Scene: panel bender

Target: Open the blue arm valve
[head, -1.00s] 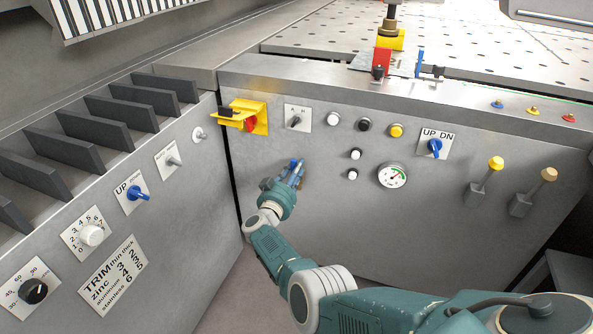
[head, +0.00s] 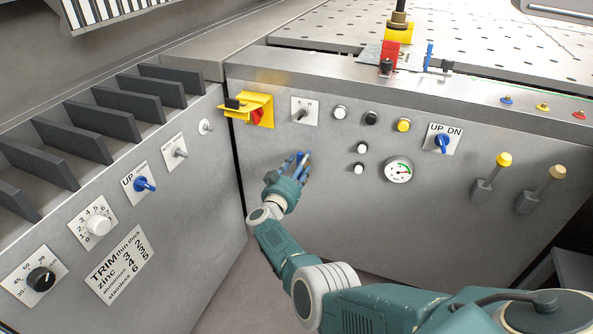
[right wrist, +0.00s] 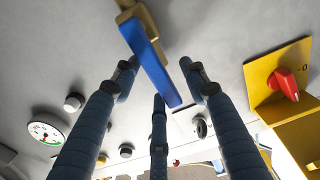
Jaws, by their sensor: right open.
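The blue arm valve shows in the right wrist view as a flat blue lever (right wrist: 150,62) on a brass-coloured body (right wrist: 130,12) fixed to the grey panel. My right gripper (right wrist: 160,85) is open, its fingers spread around the lever's free end without a visible grip. In the head view my right gripper (head: 297,163) is close to the front panel, below the yellow switch, and largely hides the valve. My left gripper is not in view.
The grey front panel (head: 330,225) carries a yellow switch housing with a red knob (head: 256,115), push buttons, a gauge (head: 398,170) and a blue UP/DN knob (head: 442,142). The slanted left panel has more knobs (head: 98,226). Two levers (head: 492,175) stand at right.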

